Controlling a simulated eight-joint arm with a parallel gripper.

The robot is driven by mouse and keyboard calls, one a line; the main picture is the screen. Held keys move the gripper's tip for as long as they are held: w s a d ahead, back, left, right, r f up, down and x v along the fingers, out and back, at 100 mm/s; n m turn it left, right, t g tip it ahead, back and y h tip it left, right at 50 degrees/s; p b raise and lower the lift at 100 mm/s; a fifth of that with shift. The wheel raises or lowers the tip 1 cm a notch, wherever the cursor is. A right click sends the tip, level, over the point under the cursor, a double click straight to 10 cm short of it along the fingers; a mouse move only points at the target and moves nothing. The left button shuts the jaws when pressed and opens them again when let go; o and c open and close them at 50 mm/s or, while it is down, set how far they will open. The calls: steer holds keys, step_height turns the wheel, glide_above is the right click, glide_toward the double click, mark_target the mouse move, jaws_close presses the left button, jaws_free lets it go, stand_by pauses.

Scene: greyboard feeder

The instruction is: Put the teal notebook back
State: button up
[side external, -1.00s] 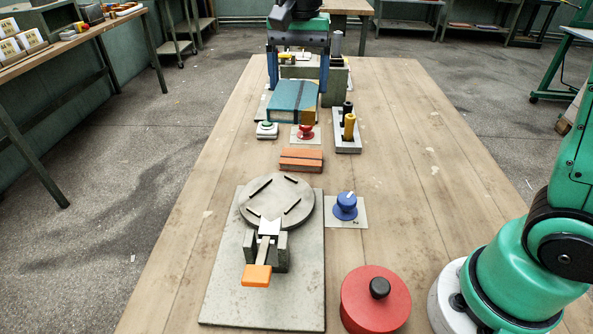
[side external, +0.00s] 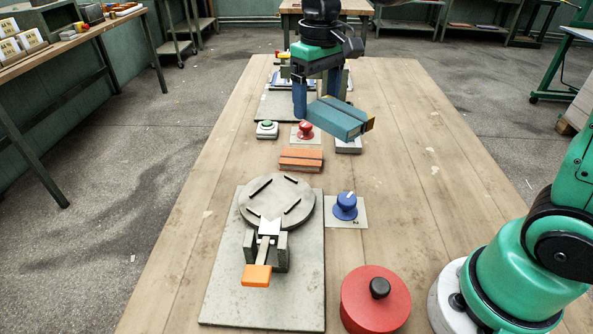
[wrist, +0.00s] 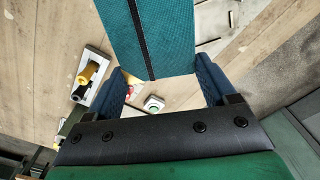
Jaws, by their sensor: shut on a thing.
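The teal notebook (side external: 338,120) with a dark band is held above the table, turned at an angle. My gripper (side external: 322,103) is shut on it, with a blue finger at each side. In the wrist view the notebook (wrist: 175,35) extends away between the two fingers of my gripper (wrist: 160,82). The notebook hangs over the area of the grey peg holder, hiding most of that holder in the side view. A grey board (side external: 275,108) lies behind and left of the notebook, with its surface partly bare.
The peg holder (wrist: 77,92) with yellow and black pegs shows in the wrist view. A green button (side external: 267,129), red knob (side external: 306,130) and orange-brown block (side external: 301,160) sit nearby. In front are a round turntable (side external: 277,200), blue dial (side external: 345,203) and red lidded pot (side external: 376,300).

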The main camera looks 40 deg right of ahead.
steer(key=w+m, duration=0.1)
steer(key=m, duration=3)
glide_above(258, 166)
step_height(258, 166, down, 10)
steer(key=shift+f, duration=3.2)
steer(key=shift+f, duration=0.6)
